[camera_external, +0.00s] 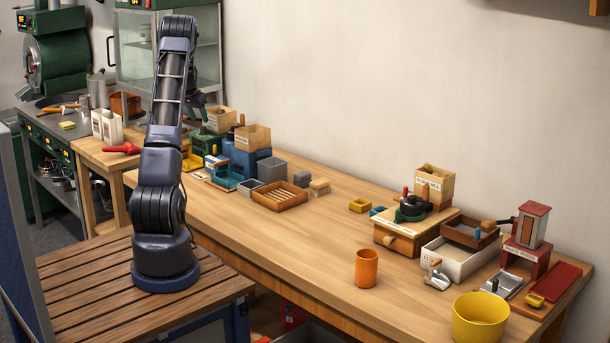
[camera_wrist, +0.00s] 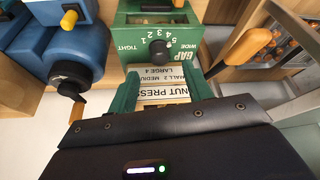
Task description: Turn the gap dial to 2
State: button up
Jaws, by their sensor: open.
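The gap dial (camera_wrist: 159,51) is a dark round knob on the green front of the nut press (camera_wrist: 128,43), in the wrist view's upper middle. The numbers 1 to 5 arc beside it, between TIGHT and WIDE, upside down. I cannot tell which number it points to. My gripper (camera_wrist: 162,78) is open and empty, its two green fingers spread before the dial and apart from it. The press label shows between them. In the external view the green press (camera_external: 207,146) stands at the table's far left, the gripper partly hidden behind my arm; the dial cannot be made out.
A blue machine (camera_wrist: 65,42) with a black-hubbed crank stands left of the press in the wrist view. An orange-handled tool (camera_wrist: 240,48) and a metal-framed tray (camera_wrist: 287,50) lie to the right. The table's middle (camera_external: 290,235) is largely clear.

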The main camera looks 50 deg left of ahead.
aim_at(203, 130)
jog(key=shift+x, duration=2.7)
jog(key=c, duration=1)
